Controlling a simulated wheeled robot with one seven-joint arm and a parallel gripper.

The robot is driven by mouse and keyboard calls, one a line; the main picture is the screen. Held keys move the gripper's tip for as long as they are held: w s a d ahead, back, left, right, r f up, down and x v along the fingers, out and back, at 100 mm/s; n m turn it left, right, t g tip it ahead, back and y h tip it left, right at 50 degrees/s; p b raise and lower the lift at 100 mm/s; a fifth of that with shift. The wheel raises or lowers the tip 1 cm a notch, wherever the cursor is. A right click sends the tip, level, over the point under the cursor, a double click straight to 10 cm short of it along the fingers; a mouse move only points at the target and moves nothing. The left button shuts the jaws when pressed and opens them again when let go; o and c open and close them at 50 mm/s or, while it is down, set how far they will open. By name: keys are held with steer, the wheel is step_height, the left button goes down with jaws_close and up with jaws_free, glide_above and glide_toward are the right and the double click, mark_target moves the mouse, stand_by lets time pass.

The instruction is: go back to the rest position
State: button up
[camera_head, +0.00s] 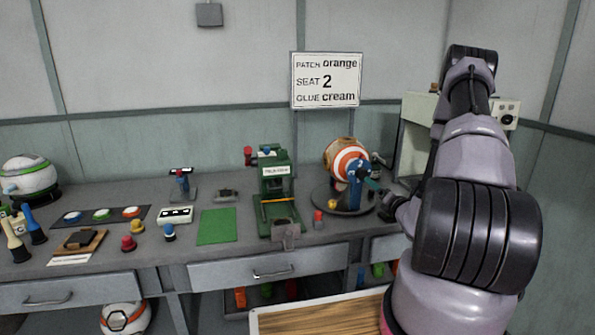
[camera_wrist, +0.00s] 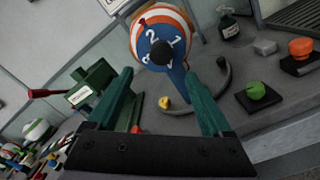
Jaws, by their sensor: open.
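My gripper (camera_wrist: 158,75) has its two green fingers spread apart with nothing held between them. In the head view my gripper (camera_head: 378,190) is just right of the ball stand, partly hidden by my arm. In the wrist view the ball (camera_wrist: 163,35) is beyond the fingertips, with a blue numbered face and a dark round centre. I cannot tell from these views how close the fingers are to the stand.
A green press (camera_head: 275,185) stands left of the ball. A sign (camera_head: 326,80) reads patch orange, seat 2, glue cream. A green mat (camera_head: 216,226), coloured stamps and a patch strip (camera_head: 100,215) lie further left. A pale machine (camera_head: 416,130) stands behind my arm.

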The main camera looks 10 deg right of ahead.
steer(key=a+r+n+g+y, duration=0.2)
steer(key=a+r+n+y, duration=0.75)
steer(key=a+r, duration=0.3)
steer(key=s+a+r+n+g+y, duration=0.5)
steer(key=s+a+r+n+g, duration=0.45)
steer(key=a+n, duration=0.3)
steer(key=s+a+r+n+g+h, duration=0.1)
steer(key=s+r+n+g+h, duration=0.2)
steer(key=s+n+g+h, duration=0.6)
steer(key=s+d+r+n+t+h, duration=0.4)
steer(key=s+d+r+n+t, duration=0.3)
steer(key=r+n+t, duration=0.1)
steer(key=shift+s+d+t, duration=0.2)
steer(key=shift+s+t, duration=0.1)
steer(key=shift+t, duration=0.55)
